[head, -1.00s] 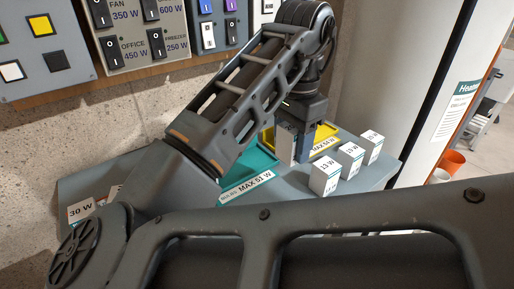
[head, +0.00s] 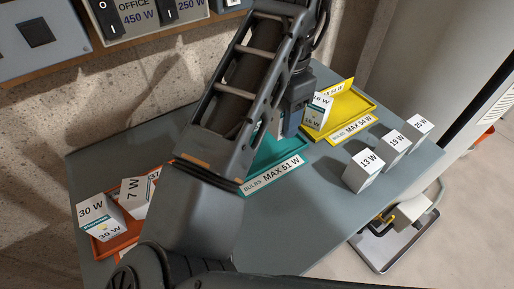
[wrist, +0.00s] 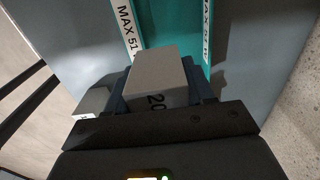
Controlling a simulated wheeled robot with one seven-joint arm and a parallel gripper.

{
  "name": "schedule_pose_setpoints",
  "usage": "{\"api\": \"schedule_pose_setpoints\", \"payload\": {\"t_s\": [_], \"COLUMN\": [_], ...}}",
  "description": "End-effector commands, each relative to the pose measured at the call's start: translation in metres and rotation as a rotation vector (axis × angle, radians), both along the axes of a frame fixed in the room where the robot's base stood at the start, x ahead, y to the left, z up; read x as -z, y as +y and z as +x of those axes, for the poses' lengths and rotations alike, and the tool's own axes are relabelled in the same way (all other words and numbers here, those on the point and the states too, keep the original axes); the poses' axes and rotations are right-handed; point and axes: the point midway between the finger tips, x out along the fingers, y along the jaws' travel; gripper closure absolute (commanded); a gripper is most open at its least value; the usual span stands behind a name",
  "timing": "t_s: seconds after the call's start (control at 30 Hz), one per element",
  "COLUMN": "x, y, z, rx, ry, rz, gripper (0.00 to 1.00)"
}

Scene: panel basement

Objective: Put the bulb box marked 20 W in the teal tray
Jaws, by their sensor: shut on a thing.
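The bulb box marked 20 (wrist: 158,80) is between the fingers of my gripper (wrist: 163,95) in the wrist view. My gripper is shut on it. In the head view my gripper (head: 292,120) is partly behind my arm, and I cannot make out the held box there. The teal tray (head: 276,175), labelled MAX 51 W, is partly hidden by my arm, just left of and nearer than the gripper. In the wrist view the teal tray (wrist: 183,22) lies beyond the box, which overlaps its opening in the picture. I cannot tell the height between them.
A yellow tray (head: 352,128), MAX 54 W, holds a 16 W box (head: 313,118) close to my gripper's right. Boxes marked 13 W (head: 364,170), 19 W (head: 396,144) and 25 W (head: 420,126) stand at right. An orange tray (head: 120,243) at left holds several boxes, including 30 W and 7 W.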

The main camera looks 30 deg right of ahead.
Motion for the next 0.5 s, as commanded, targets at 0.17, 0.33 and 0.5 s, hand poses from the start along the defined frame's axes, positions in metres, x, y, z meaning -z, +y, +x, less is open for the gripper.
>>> {"api": "schedule_pose_setpoints", "payload": {"t_s": [0.17,0.33,0.5], "x": [0.024,0.029,0.031], "y": [0.026,0.039,0.043], "z": [0.013,0.021,0.023], "rx": [-0.004,-0.001,0.001], "ry": [-0.001,-0.001,-0.001], "rz": [0.001,0.000,0.000], "gripper": [0.77,0.77,0.77]}}
